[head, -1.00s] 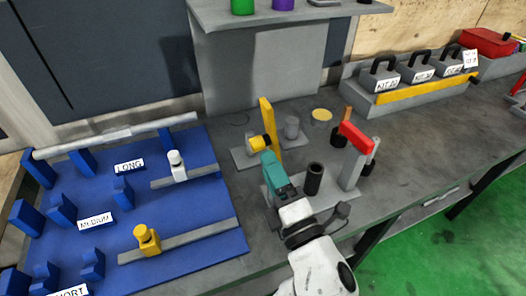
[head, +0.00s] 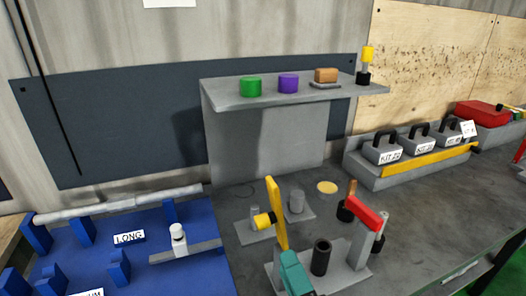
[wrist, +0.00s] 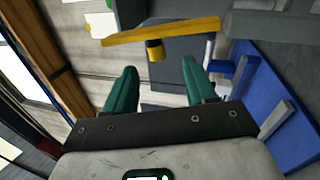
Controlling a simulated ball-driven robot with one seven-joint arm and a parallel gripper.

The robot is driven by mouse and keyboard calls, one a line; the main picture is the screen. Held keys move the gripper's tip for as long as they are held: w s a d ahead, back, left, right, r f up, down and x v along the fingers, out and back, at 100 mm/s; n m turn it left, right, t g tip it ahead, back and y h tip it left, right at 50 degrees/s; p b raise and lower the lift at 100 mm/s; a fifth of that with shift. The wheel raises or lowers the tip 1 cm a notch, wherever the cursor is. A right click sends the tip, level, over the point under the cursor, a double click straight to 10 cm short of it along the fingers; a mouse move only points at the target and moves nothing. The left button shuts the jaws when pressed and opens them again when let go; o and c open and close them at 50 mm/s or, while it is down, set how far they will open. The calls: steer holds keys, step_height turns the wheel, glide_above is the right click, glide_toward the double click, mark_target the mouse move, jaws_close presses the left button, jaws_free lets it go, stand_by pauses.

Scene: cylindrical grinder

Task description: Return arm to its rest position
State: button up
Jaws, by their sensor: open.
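My gripper (wrist: 160,76) shows in the wrist view as two teal fingers set well apart, with nothing held between them. In the head view only a teal part of it (head: 296,275) shows at the bottom edge, and the rest of my arm is out of frame. The same bar (wrist: 160,33) and knob (wrist: 154,50) appear beyond the fingertips in the wrist view. I cannot tell the gap between them.
A red-topped clamp (head: 367,213) and a black cylinder (head: 320,257) stand close to the right of my gripper. A blue rack (head: 100,235) lies left. A grey shelf (head: 225,98) stands behind, and kit weights (head: 382,152) sit right. The right bench top (head: 440,215) is mostly clear.

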steer(key=s+d+f+m+g+h, duration=0.3)
steer(key=d+f+m+g+h, duration=0.15)
steer(key=d+f+m, duration=0.45)
steer(key=s+d+f+m+g+h, duration=0.2)
steer(key=d+f+m+g+h, duration=0.25)
steer(key=d+f+m, duration=0.45)
steer(key=s+d+f+m+g+y, duration=0.1)
steer(key=s+f+m+g, duration=0.2)
steer(key=s, duration=0.6)
steer(key=s+d+f+m+g+y, duration=0.1)
steer(key=s+f+g, duration=0.4)
steer(key=s, duration=0.5)
steer(key=shift+s+d+m+g, duration=0.3)
steer(key=shift+d+m+g, duration=0.2)
steer(key=shift+m+g, duration=0.35)
